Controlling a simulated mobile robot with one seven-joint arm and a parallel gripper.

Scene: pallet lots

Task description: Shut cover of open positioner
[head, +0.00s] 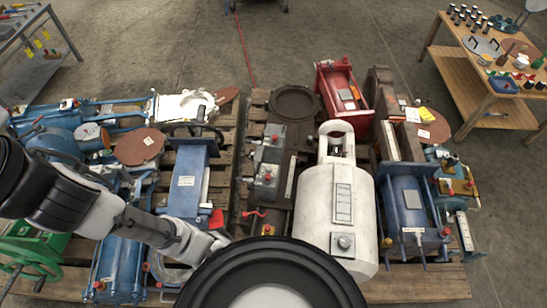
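My arm comes in from the left, and my gripper (222,240) is low in the picture, left of centre, just above the front part of the left pallet. Its fingers are small and partly hidden, so I cannot tell whether they are open or shut. A red piece (216,220) shows beside it. Small grey boxes with red knobs (266,174) sit on a dark valve assembly, right of and beyond my gripper. Another small box with a red knob (448,163) is at the far right. I cannot make out which one is the positioner with the open cover.
A white cylinder (318,205), blue actuators (188,180) (408,205) and a red actuator (342,95) crowd two wooden pallets (415,285). A wooden workbench (465,75) stands at the upper right, a grey table (30,70) at the upper left.

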